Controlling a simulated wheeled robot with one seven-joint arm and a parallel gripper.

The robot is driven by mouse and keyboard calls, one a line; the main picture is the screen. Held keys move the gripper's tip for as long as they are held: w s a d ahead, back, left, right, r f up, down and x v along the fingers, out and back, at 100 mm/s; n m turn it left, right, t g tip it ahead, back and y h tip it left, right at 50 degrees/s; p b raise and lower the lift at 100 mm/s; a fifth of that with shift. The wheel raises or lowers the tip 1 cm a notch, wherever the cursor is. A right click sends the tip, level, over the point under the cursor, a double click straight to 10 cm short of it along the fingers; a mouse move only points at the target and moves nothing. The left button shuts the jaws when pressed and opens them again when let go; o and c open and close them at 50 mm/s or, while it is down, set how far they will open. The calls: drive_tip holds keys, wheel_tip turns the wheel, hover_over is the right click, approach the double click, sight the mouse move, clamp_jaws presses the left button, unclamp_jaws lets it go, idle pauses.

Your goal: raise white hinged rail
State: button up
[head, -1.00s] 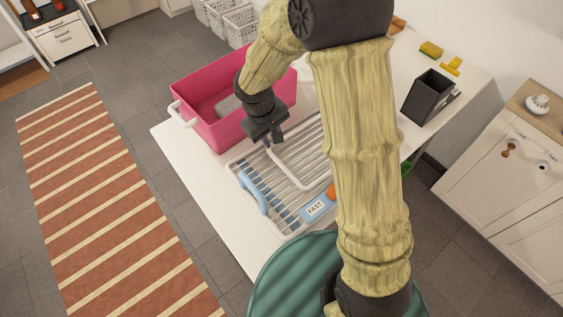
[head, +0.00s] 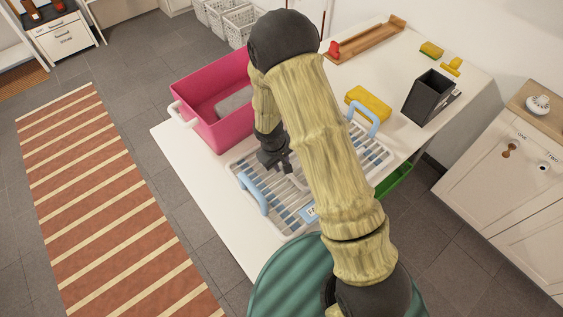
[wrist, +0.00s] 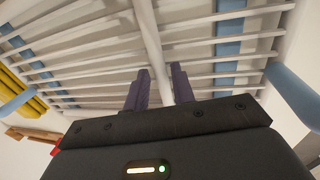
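The white hinged rail (wrist: 150,40) shows in the wrist view as a pale bar running from the top edge down between my fingers. My gripper (wrist: 161,72) has its two purple-grey fingers apart, one on each side of the rail, with what looks like a gap on both sides. In the head view my gripper (head: 284,166) is low over the white slatted rack (head: 237,160) with blue handles. My arm hides much of the rack and the rail there. I cannot tell the rail's tilt or whether a finger touches it.
A pink tub (head: 213,82) stands behind the rack at the left. A yellow sponge (head: 369,103) lies by the rack's far blue handle (head: 363,119). A black box (head: 431,97) and a wooden tray (head: 368,38) are further right. The table's left front (head: 200,180) is clear.

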drive_tip(key=shift+f, duration=0.1)
clamp_jaws()
drive_tip(key=shift+r+p, duration=0.2)
drive_tip(key=shift+p, duration=0.1)
